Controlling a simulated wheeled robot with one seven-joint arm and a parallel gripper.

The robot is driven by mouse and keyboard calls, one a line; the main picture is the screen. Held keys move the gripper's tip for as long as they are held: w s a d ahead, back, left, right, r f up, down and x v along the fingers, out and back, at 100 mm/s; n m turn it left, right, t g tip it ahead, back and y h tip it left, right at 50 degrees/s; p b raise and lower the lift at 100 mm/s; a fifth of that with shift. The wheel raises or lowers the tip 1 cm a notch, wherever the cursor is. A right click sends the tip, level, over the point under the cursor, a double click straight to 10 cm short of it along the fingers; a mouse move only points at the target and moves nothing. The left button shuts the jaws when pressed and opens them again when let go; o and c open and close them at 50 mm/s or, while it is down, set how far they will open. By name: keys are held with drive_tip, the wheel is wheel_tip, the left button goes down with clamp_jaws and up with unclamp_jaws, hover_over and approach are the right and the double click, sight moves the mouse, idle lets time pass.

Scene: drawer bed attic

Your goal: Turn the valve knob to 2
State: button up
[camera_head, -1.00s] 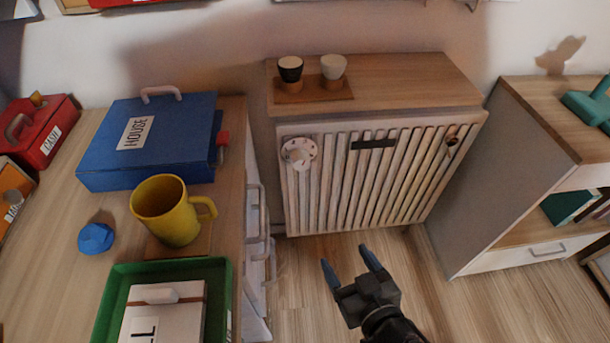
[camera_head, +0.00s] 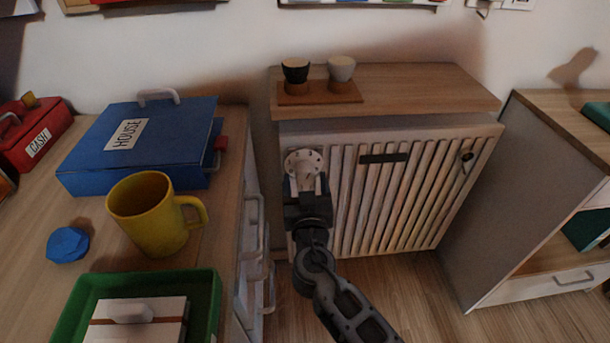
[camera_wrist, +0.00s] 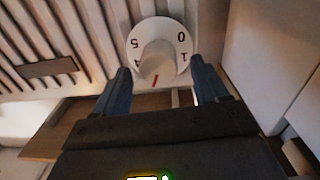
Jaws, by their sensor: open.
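The valve knob (camera_head: 304,167) is a round white dial at the upper left of the slatted radiator cover. In the wrist view the valve knob (camera_wrist: 158,52) shows a raised centre grip, a red mark at its lower edge, and the numbers 5, 0 and 1; other markings are partly hidden by the grip. My gripper (camera_head: 306,186) is in front of the knob in the head view. In the wrist view my gripper (camera_wrist: 162,85) is open, with one blue finger at each side of the knob's lower part and nothing clearly held. Contact cannot be told.
The slatted radiator cover (camera_head: 385,200) has a wooden top with two small cups on a board (camera_head: 320,96). To the left, a desk holds a blue box (camera_head: 125,150), yellow mug (camera_head: 150,215) and green tray (camera_head: 75,310). A shelf (camera_head: 500,190) stands right.

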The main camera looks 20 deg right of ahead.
drive_tip(key=shift+x, duration=1.35)
drive_tip(key=shift+c, duration=0.4)
drive_tip(key=c, duration=1)
drive_tip(key=shift+o, duration=0.2)
drive_tip(key=shift+f, duration=0.1)
drive_tip(key=n+b, duration=0.2)
drive_tip(key=n, duration=0.1)
drive_tip(key=shift+f+n, duration=0.1)
drive_tip(key=shift+n, duration=0.3)
drive_tip(key=n+b, duration=0.2)
drive_tip(key=n, duration=0.3)
drive_tip(key=shift+a+n, duration=0.15)
drive_tip(key=shift+n, duration=0.15)
